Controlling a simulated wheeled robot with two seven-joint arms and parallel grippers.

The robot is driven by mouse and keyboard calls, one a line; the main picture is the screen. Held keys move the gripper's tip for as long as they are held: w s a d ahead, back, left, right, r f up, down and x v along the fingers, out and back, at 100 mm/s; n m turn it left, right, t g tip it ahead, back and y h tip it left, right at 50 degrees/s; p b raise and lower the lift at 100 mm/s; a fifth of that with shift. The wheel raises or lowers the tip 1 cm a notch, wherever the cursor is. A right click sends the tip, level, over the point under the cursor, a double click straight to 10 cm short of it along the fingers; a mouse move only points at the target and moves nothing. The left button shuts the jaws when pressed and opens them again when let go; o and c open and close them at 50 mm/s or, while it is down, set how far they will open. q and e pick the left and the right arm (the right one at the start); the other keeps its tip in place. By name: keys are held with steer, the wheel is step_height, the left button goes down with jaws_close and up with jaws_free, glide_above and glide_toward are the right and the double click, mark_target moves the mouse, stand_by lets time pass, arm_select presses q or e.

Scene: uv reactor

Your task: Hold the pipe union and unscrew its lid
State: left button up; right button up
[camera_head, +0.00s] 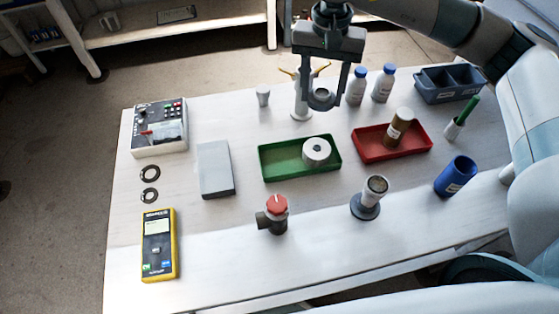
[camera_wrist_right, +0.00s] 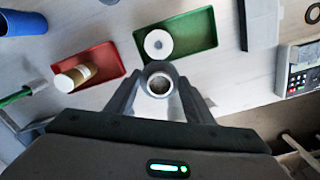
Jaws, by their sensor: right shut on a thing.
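My right gripper (camera_head: 322,99) is raised over the far middle part of the table. Its fingers are closed around a small hollow round piece (camera_head: 322,92) with a pale rim. In the right wrist view this piece (camera_wrist_right: 158,84) shows open end on, between the fingertips. I cannot tell whether it is the pipe union or its lid. A thick pale ring-like cylinder (camera_head: 316,150) with a central hole sits in the green tray (camera_head: 270,176), nearer than the gripper. My left gripper is out of view.
A white stand with yellow prongs (camera_head: 299,108) is close behind the gripper. White bottles with blue caps (camera_head: 382,86) stand to its right. A red tray (camera_head: 418,150) holds a brown-labelled jar (camera_head: 399,125). A red-knobbed valve (camera_head: 276,207) and a flanged pipe piece (camera_head: 373,190) stand in front.

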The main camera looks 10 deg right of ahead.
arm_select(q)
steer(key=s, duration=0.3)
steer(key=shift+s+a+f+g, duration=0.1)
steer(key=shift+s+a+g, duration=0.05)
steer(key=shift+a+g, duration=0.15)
arm_select(e)
steer(key=s+d+f+m, duration=0.1)
steer(key=s+f+m, duration=0.3)
steer(key=s, duration=0.1)
steer(key=shift+d+f, duration=0.15)
steer(key=shift+d, duration=0.05)
steer(key=shift+s, duration=0.1)
